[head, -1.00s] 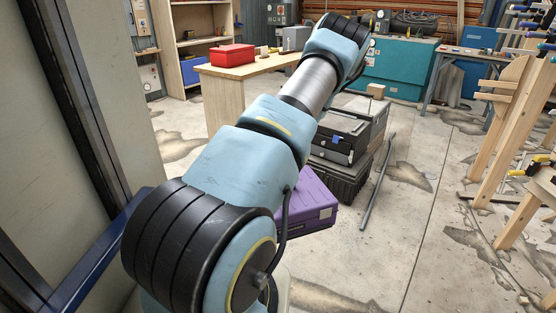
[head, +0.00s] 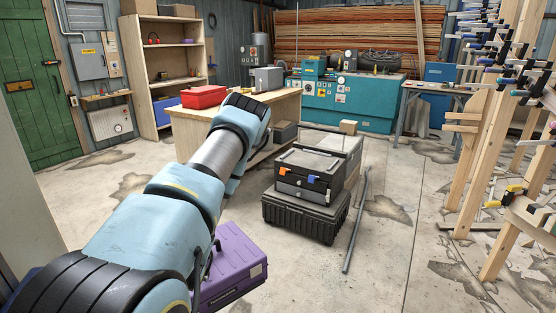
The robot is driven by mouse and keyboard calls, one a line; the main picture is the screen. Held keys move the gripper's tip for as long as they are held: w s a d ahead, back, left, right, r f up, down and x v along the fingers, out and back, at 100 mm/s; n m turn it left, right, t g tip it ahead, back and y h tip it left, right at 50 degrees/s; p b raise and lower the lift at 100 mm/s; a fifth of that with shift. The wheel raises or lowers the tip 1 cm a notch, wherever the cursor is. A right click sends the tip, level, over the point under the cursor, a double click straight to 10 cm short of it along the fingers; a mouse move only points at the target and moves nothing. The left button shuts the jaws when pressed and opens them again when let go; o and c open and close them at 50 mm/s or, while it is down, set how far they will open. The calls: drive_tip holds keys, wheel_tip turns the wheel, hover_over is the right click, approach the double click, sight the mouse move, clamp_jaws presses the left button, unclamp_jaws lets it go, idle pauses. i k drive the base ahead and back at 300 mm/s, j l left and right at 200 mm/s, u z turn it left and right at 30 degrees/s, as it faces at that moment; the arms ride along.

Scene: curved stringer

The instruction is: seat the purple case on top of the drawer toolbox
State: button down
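The purple case (head: 232,262) sits low in front of me at the bottom of the head view, partly hidden behind my arm. Beyond it, the drawer toolbox (head: 303,187), dark grey with an orange and a blue latch, rests on a wider black ribbed case (head: 306,217). The purple case stands apart from this stack, nearer to me and to the left. My arm stretches from the lower left up to the table's front. My gripper cannot be made out; the arm's far end hides it or it is out of sight.
A wooden workbench (head: 205,138) with a red box (head: 203,97) stands beyond my arm. A grey box (head: 335,145) is behind the drawer toolbox. A long metal pipe (head: 357,220) lies on the floor right of the stack. Wooden racks with clamps (head: 475,165) stand at right.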

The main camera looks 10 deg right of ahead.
sight(309, 160)
drive_tip(key=i+l+u, duration=0.8)
drive_tip(key=i+l, duration=0.15)
drive_tip(key=l, duration=0.2)
drive_tip(key=i+l+u, duration=0.15)
drive_tip(key=l, duration=0.25)
drive_tip(key=i+l, duration=0.2)
drive_tip(key=l, duration=0.2)
drive_tip(key=i+l+u, duration=0.1)
drive_tip(key=l, duration=0.25)
drive_tip(key=i+l, duration=0.15)
drive_tip(key=l, duration=0.25)
drive_tip(key=i+l, duration=0.15)
drive_tip(key=l, duration=0.2)
drive_tip(key=i+l, duration=0.2)
drive_tip(key=l, duration=0.2)
drive_tip(key=i+l, duration=0.15)
drive_tip(key=l, duration=0.2)
drive_tip(key=i+l, duration=0.15)
drive_tip(key=l, duration=0.25)
